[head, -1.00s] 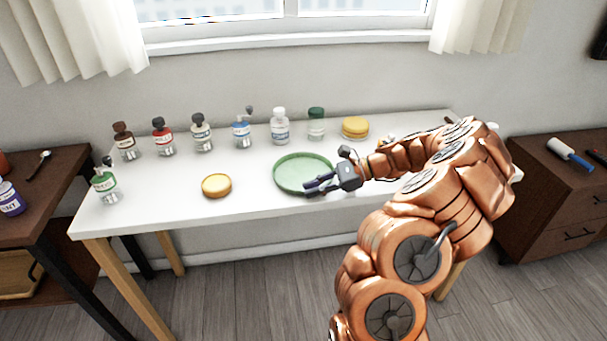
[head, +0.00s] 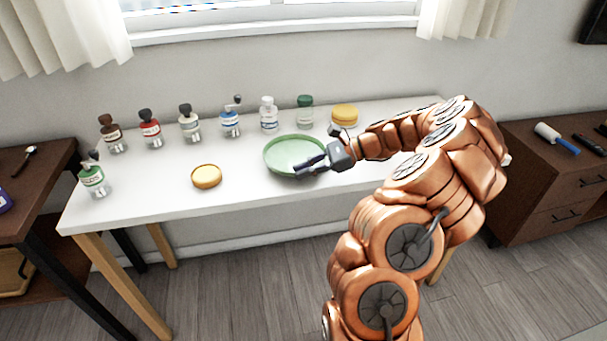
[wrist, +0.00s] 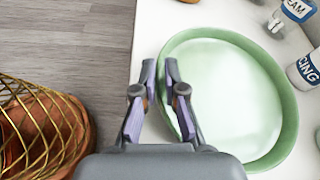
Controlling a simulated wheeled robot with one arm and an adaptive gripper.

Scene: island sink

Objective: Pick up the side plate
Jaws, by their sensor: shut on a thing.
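The side plate is a round green plate (head: 290,153) with a raised rim, near the front middle of the white table. It fills the right half of the wrist view (wrist: 235,95). My gripper (head: 308,167) reaches in from the right and is shut on the plate's near rim. In the wrist view its two fingertips (wrist: 161,72) come together at the plate's left rim. I cannot tell whether the plate is raised off the table.
Several bottles, including a white one (head: 269,115), line the back of the white table (head: 240,190). A small yellow dish (head: 206,177) sits to the left and a yellow round stack (head: 344,116) behind right. A gold wire basket (wrist: 40,130) shows in the wrist view.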

